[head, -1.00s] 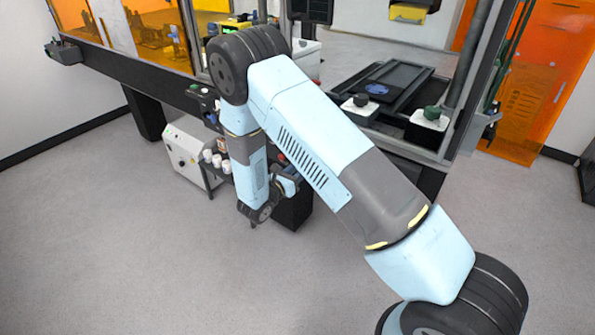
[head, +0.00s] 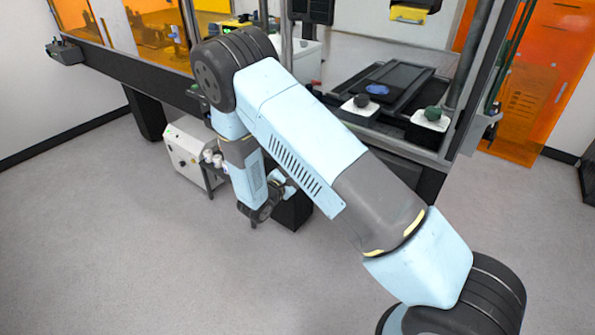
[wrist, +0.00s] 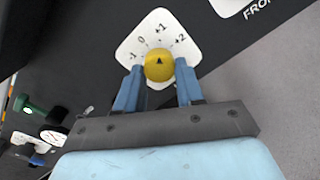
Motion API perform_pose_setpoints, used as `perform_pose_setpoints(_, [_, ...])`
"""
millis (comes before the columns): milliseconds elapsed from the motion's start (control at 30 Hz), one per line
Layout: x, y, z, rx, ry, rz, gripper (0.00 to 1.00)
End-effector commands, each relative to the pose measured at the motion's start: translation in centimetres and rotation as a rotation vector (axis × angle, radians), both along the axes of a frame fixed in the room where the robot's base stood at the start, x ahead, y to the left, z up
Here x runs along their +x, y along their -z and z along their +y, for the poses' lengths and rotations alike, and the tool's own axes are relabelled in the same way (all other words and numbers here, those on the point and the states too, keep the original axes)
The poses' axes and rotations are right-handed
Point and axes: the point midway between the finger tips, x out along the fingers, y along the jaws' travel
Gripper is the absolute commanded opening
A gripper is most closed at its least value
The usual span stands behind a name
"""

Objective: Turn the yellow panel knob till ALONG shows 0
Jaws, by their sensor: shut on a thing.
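The yellow panel knob (wrist: 159,66) is in the wrist view, in front of a white dial plate (wrist: 128,42) marked -1, 0, +1 and +2. The dark arrow on the knob points up in the picture, roughly toward +1. My gripper (wrist: 159,75) has its two blue fingers on either side of the knob and is shut on it. No ALONG readout can be read in either view.
In the wrist view a green knob (wrist: 33,110) is at the left. In the head view a white box (head: 188,158) stands on the floor beneath the bench. Two dark knobs on white blocks (head: 361,107) (head: 430,119) sit at the bench's right. The front floor is clear.

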Motion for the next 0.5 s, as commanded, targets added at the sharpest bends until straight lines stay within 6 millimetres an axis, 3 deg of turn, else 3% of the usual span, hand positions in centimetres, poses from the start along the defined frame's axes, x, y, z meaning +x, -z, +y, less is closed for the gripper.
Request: perform_pose_setpoints(500, [0.04,0.01,0.25,0.057,-0.005,-0.041,0.07])
